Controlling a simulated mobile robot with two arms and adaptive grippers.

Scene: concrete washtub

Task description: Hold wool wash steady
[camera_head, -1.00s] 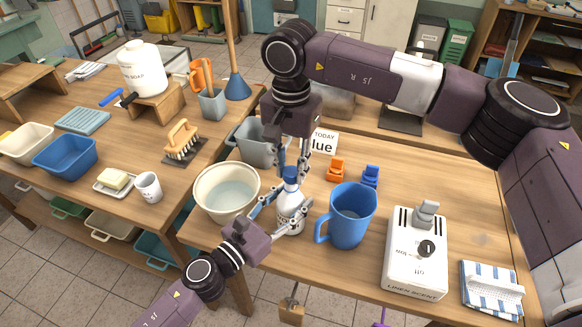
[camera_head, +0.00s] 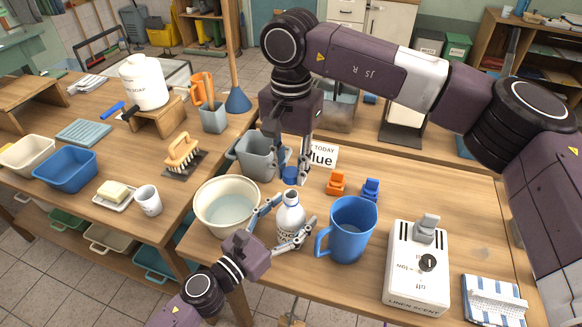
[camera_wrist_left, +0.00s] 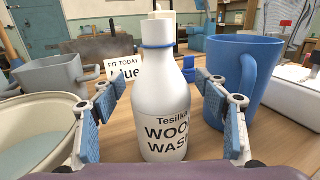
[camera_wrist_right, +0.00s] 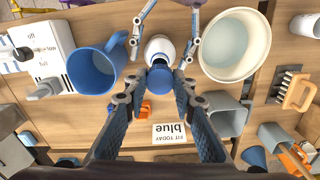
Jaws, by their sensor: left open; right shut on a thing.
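The white wool wash bottle (camera_head: 290,222) stands upright on the table with its neck uncapped. Its label faces the left wrist view (camera_wrist_left: 165,110), where a blue ring circles the neck. My left gripper (camera_head: 287,225) is open, with one finger on each side of the bottle. In the left wrist view gaps show between fingers and bottle. My right gripper (camera_head: 290,174) is shut on the blue cap (camera_wrist_right: 160,76), just above and behind the bottle's neck.
A blue jug (camera_head: 349,232) stands close right of the bottle. A cream basin of water (camera_head: 199,205) is close left. A grey tub (camera_head: 257,153), a sign (camera_head: 323,156) and orange and blue clips (camera_head: 337,182) are behind. A white dial box (camera_head: 415,270) is at right.

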